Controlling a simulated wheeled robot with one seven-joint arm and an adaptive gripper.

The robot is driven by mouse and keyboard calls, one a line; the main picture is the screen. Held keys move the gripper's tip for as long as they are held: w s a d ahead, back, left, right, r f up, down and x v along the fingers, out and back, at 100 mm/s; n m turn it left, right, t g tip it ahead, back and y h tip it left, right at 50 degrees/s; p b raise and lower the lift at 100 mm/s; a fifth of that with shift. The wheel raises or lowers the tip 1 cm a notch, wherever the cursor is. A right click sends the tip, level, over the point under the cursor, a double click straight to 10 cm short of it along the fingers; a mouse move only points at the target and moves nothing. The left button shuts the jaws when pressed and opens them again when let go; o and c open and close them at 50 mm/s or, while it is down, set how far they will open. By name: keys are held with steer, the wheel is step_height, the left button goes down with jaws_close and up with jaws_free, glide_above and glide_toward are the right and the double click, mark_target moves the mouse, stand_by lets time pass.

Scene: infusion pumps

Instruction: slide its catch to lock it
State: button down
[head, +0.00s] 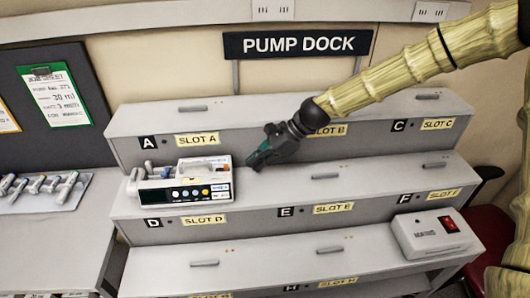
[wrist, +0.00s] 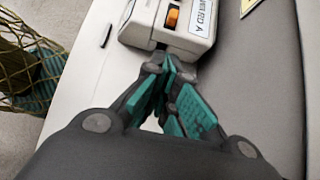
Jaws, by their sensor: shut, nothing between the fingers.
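A white infusion pump (head: 185,190) with a dark display and coloured buttons sits on the middle step of the dock, above the SLOT D label. The wrist view shows the end of the pump (wrist: 145,22) with an orange catch (wrist: 172,17) beside a white label. Whether the catch is locked I cannot tell. My gripper (head: 257,160) is to the right of the pump, low over the same step. Its teal fingers (wrist: 165,66) are shut and empty, just short of the pump's end. I cannot tell if they touch it.
The stepped dock (head: 290,180) has a raised riser behind the pump. Its step is clear right of my gripper. Another white device (head: 432,234) with a red switch stands lower right. A tray of several small parts (head: 40,190) lies at the left.

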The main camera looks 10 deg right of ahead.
mark_target(229, 169)
steer(key=shift+a+f+p, duration=0.15)
steer(key=shift+a+p, duration=0.85)
steer(key=shift+a, duration=1.15)
steer(key=shift+a, duration=0.15)
steer(key=shift+a, duration=1.05)
steer(key=shift+s, duration=0.1)
steer(key=shift+d, duration=0.15)
steer(key=shift+d+p, duration=0.5)
steer(key=shift+d, duration=0.1)
steer(key=d+f+b+v, duration=0.1)
steer(key=b+v, duration=0.2)
steer(key=v, duration=0.9)
steer(key=shift+d+f, duration=0.2)
steer(key=shift+d, duration=0.05)
